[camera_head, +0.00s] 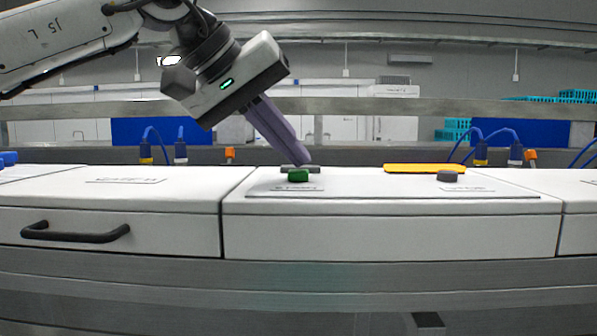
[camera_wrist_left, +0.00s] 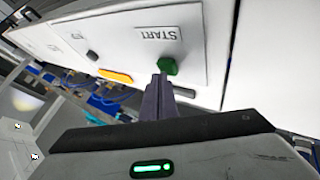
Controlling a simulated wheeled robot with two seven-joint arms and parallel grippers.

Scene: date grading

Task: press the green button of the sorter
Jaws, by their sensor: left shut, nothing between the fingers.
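The sorter's white control box (camera_head: 400,232) stands in the middle of the head view. Its green button (camera_head: 298,176) sits on the left part of the top panel, and it also shows in the left wrist view (camera_wrist_left: 167,65) beside a START label. My left gripper (camera_head: 304,163) is shut and empty, with its purple fingers slanting down to the right. In the head view the fingertips are just above and behind the green button. In the left wrist view the fingertips (camera_wrist_left: 157,78) are very near the button's edge; I cannot tell whether they touch it. My right gripper is not in view.
A white drawer with a black handle (camera_head: 76,232) is at the left. Blue cables with connectors (camera_head: 481,150) stand behind. A metal rail (camera_head: 300,275) runs along the front.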

